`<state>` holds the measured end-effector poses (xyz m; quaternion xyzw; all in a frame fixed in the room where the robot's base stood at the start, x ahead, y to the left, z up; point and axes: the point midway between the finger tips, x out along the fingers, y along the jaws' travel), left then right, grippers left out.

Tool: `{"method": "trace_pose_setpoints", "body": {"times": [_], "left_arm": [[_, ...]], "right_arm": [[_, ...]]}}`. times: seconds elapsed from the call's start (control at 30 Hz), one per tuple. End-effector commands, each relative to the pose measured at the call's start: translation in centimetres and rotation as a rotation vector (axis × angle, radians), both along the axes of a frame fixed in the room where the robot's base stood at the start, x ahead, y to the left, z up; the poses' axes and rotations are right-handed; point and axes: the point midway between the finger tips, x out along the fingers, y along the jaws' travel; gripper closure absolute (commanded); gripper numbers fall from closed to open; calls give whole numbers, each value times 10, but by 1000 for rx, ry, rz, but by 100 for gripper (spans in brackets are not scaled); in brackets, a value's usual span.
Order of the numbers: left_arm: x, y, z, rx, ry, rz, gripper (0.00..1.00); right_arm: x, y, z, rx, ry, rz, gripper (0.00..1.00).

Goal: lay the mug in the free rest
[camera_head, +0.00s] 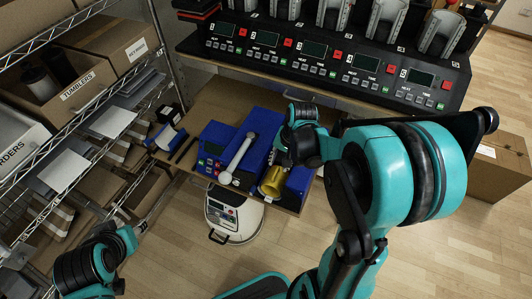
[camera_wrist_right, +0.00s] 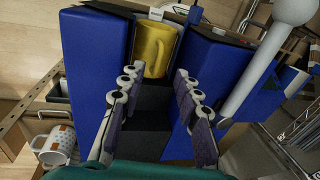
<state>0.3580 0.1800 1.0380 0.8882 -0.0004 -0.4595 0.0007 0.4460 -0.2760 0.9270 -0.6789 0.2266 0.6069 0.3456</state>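The yellow mug (camera_head: 272,182) shows at the front of a blue machine (camera_head: 252,145) with a long pale lever. In the right wrist view the mug (camera_wrist_right: 155,48) sits between two blue blocks, above a dark stepped part (camera_wrist_right: 150,98). My right gripper (camera_wrist_right: 156,72) is open, its two fingers apart, one toward each side of the mug; whether they touch it I cannot tell. In the head view the arm hides most of this gripper. A white mug with orange dots (camera_wrist_right: 52,146) shows at lower left in the wrist view. My left arm is at lower left; its fingers are not visible.
A black panel (camera_head: 340,60) with several numbered displays and grey holders runs along the back. Wire shelves with cardboard boxes (camera_head: 85,85) stand on the left. A white rounded appliance (camera_head: 232,215) stands on the wooden floor. Floor at the right front is clear.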

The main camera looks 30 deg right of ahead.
Motion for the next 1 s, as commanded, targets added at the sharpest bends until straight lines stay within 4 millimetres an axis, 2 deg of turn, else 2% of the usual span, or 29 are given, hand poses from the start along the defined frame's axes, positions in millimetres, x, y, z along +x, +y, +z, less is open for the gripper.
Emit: {"method": "trace_pose_setpoints", "body": {"times": [0.27,0.6,0.77,1.0], "left_arm": [[0,0,-8,0,0,0,60],[0,0,-29,0,0,0,60],[0,0,-32,0,0,0,60],[0,0,-32,0,0,0,60]], "right_arm": [[3,-3,-25,19,22,-33,67],[11,3,-75,17,21,-32,67],[13,5,-84,17,21,-32,67],[13,5,-85,17,21,-32,67]]}}
